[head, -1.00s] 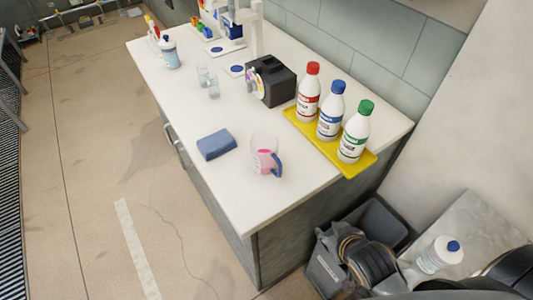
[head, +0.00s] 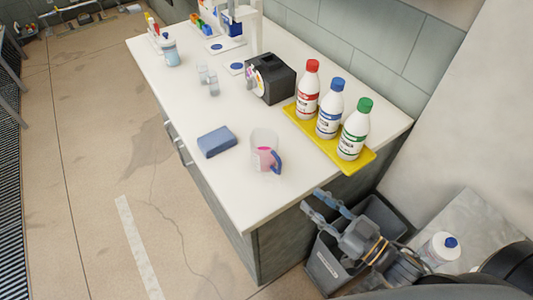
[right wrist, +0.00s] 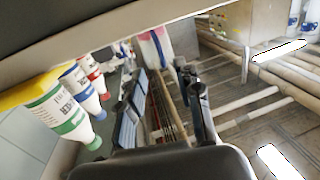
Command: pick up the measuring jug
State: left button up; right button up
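The measuring jug (head: 264,152) is a clear upright cup with pink liquid and a blue handle on its right side. It stands near the front right part of the white counter. My right gripper (head: 317,201) is low at the counter's right end, beyond the edge, apart from the jug. Its two fingers are spread with nothing between them, pointing up-left toward the counter. In the right wrist view the jug (right wrist: 154,45) shows partly, beyond the open fingertips (right wrist: 163,73). My left gripper is not in view.
A yellow tray (head: 359,168) with red-, blue- and green-capped bottles stands behind the jug. A grey bin (head: 324,266) stands on the floor below my right gripper. The counter's right edge lies between gripper and jug.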

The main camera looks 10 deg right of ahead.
aim_at(279, 171)
jog(key=p+x, duration=0.1)
jog(key=x, duration=0.6)
jog(key=shift+w+r, duration=0.1)
jog(key=shift+w, duration=0.1)
jog(key=shift+w+a+r+p, duration=0.1)
jog(key=shift+w+a+p, duration=0.1)
jog(key=shift+p, duration=0.15)
jog(key=x, duration=0.1)
jog(key=p+x, duration=0.1)
jog(key=x, duration=0.2)
jog(key=shift+w+r+p, duration=0.2)
jog(key=shift+r+p, duration=0.2)
jog(key=shift+w+a+f, duration=0.1)
jog(key=shift+w+a, duration=0.05)
jog(key=shift+w, duration=0.05)
grip_shut()
